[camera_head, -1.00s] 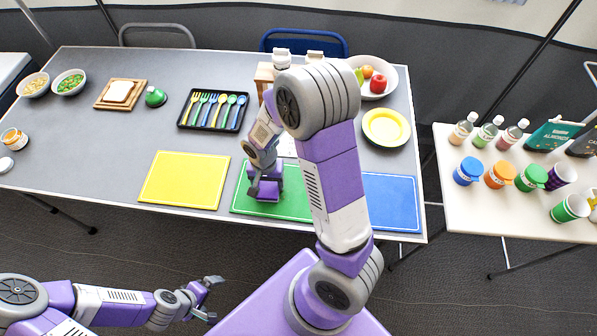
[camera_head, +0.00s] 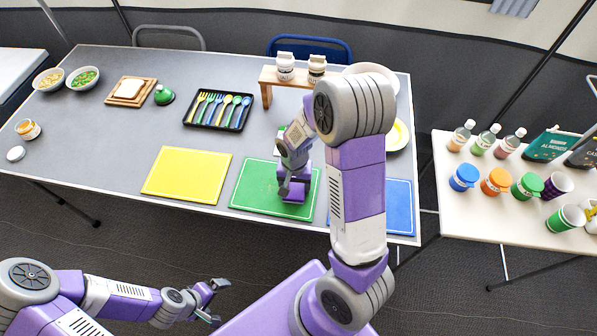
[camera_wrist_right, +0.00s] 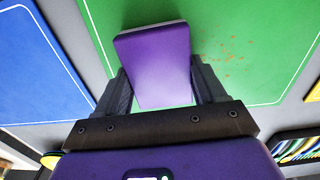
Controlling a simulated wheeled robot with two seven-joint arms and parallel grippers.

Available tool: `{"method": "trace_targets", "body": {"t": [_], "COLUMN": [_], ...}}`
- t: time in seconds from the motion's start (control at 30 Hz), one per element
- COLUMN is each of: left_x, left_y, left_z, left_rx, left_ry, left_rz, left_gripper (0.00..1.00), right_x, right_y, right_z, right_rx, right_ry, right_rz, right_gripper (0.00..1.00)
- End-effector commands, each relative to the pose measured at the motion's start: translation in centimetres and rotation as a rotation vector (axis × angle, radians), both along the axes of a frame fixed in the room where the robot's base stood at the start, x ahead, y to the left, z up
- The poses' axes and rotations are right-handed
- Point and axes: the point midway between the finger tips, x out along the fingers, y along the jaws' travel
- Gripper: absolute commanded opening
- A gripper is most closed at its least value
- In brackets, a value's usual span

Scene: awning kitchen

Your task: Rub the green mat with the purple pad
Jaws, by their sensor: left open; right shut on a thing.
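The green mat (camera_head: 252,188) lies on the grey table between the yellow and blue mats. My right gripper (camera_head: 293,188) is over its right half and shut on the purple pad (camera_wrist_right: 157,62). In the right wrist view, the pad is between the fingers, against the green mat or just above it; I cannot tell whether they touch. Small brown specks (camera_wrist_right: 230,48) show on the mat beside the pad. My left gripper (camera_head: 214,300) is open and empty, low in front of the table.
The yellow mat (camera_head: 187,174) is left of the green one and the blue mat (camera_head: 400,208) is right, partly behind my right arm. A black cutlery tray (camera_head: 218,110) and a wooden stand (camera_head: 266,90) with two jars are farther back.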

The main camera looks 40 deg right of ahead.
Motion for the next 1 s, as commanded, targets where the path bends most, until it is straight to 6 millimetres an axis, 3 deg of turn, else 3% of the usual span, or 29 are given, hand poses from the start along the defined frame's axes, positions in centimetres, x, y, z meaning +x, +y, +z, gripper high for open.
{"method": "trace_targets", "body": {"t": [0.1, 0.6, 1.0], "left_x": [0.1, 0.0, 0.0], "left_y": [0.0, 0.0, 0.0], "left_z": [1.6, 5.5, 6.3], "left_rx": [0.0, 0.0, 0.0], "left_ry": [-0.002, -0.001, -0.001], "left_rz": [0.0, -0.001, 0.0], "left_gripper": [1.0, 1.0, 1.0], "right_x": [0.1, 0.3, 0.4], "right_y": [0.2, 0.5, 0.5], "right_z": [2.7, 7.1, 8.0], "right_rx": [0.001, 0.001, 0.001], "right_ry": [-0.004, -0.004, -0.002], "right_rz": [0.003, 0.01, 0.012], "right_gripper": [0.41, 0.41, 0.41]}}
